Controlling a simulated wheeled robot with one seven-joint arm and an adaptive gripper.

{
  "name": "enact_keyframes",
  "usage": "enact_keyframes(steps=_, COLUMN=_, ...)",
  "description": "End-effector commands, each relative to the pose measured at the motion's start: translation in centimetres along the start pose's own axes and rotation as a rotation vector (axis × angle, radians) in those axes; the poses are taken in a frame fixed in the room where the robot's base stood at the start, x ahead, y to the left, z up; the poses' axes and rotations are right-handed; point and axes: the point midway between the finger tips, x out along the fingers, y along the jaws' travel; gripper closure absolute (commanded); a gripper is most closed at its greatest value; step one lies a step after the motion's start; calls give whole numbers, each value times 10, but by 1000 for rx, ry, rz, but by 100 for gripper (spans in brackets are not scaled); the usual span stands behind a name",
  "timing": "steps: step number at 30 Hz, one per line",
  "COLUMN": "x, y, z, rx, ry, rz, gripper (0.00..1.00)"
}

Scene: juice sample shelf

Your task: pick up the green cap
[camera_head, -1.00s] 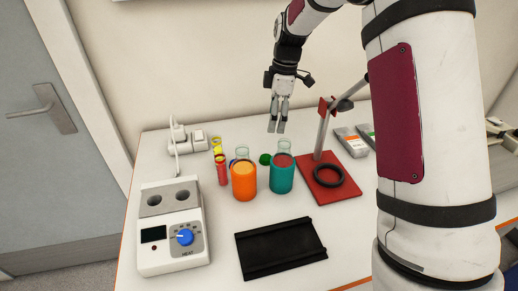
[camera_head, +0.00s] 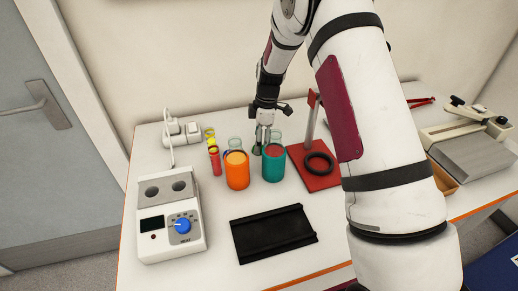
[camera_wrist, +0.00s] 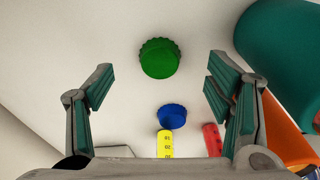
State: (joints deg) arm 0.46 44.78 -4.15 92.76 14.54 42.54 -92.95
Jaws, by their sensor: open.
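The green cap (camera_wrist: 160,58) lies on the white table in the wrist view, centred between my fingers and a little beyond their tips. My gripper (camera_wrist: 160,80) is open and empty, with one finger on each side of the cap's line. In the head view my gripper (camera_head: 262,138) points down behind the orange and teal beakers. The green cap is mostly hidden there by my fingers and the beakers.
The teal beaker (camera_head: 274,165) and orange beaker (camera_head: 237,172) stand close in front of my gripper. A blue cap (camera_wrist: 172,116) lies near the green cap. A yellow tube (camera_wrist: 165,144) and a red tube (camera_wrist: 212,138) are close by. A red stand base (camera_head: 316,180) is to the right.

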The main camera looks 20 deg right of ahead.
Motion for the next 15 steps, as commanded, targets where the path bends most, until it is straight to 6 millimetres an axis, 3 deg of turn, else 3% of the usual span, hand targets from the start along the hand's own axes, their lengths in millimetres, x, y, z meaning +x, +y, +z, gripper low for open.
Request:
enact_keyframes(steps=5, x=19, y=0, z=1, rx=0, ry=-1, rz=0, gripper=27)
enact_keyframes(steps=13, x=22, y=0, z=0, rx=1, ry=0, rz=1, gripper=27)
enact_keyframes(steps=15, x=22, y=0, z=0, rx=1, ry=0, rz=1, gripper=40)
